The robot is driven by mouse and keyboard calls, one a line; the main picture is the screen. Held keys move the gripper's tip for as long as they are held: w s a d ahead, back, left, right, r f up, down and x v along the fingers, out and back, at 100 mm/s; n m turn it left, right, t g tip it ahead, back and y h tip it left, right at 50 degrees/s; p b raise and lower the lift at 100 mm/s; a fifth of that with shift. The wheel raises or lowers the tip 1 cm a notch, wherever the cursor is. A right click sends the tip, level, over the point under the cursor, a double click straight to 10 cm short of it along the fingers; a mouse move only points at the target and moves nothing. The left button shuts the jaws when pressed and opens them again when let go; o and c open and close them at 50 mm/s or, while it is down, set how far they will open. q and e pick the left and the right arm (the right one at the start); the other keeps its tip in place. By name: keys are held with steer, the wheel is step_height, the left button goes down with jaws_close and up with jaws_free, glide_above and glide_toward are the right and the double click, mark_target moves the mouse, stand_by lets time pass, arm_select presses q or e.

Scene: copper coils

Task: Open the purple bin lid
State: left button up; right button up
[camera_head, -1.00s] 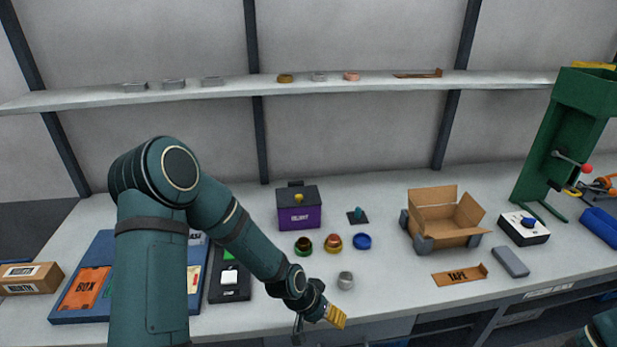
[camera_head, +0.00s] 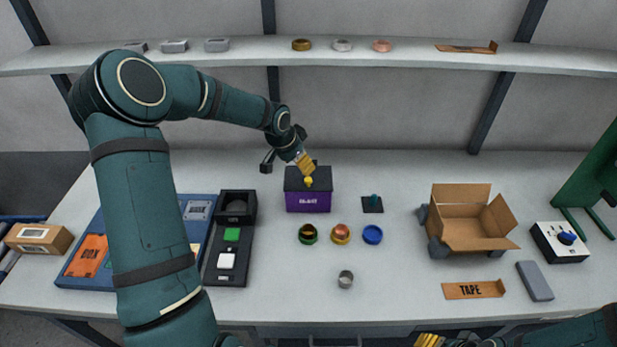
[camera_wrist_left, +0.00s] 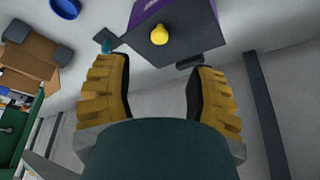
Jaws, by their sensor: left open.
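The purple bin (camera_head: 308,202) stands on the bench near the back, with its dark lid (camera_head: 320,180) shut and a yellow knob (camera_head: 308,181) on top. My left gripper (camera_head: 307,168) is open just above and behind the knob in the head view. In the left wrist view the knob (camera_wrist_left: 160,34) and lid (camera_wrist_left: 185,42) lie ahead of the open yellow fingers (camera_wrist_left: 160,85), with the knob apart from them. The purple bin wall (camera_wrist_left: 146,10) shows at the top. My right gripper (camera_head: 430,340) shows only partly at the bottom edge, and its jaws cannot be made out.
Green, copper and blue rings (camera_head: 373,234) lie in front of the bin. A small dark plate with a teal peg (camera_head: 374,201) stands to its right. An open cardboard box (camera_head: 466,222) is further right. A black panel with buttons (camera_head: 230,262) is at left. A shelf (camera_head: 400,59) runs above.

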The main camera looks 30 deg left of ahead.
mark_target(308, 179)
arm_select(q)
steer(key=x, duration=0.9)
steer(key=shift+w+d+f, duration=0.1)
steer(key=shift+w+f, duration=0.1)
steer(key=shift+w, duration=0.05)
jaws_close()
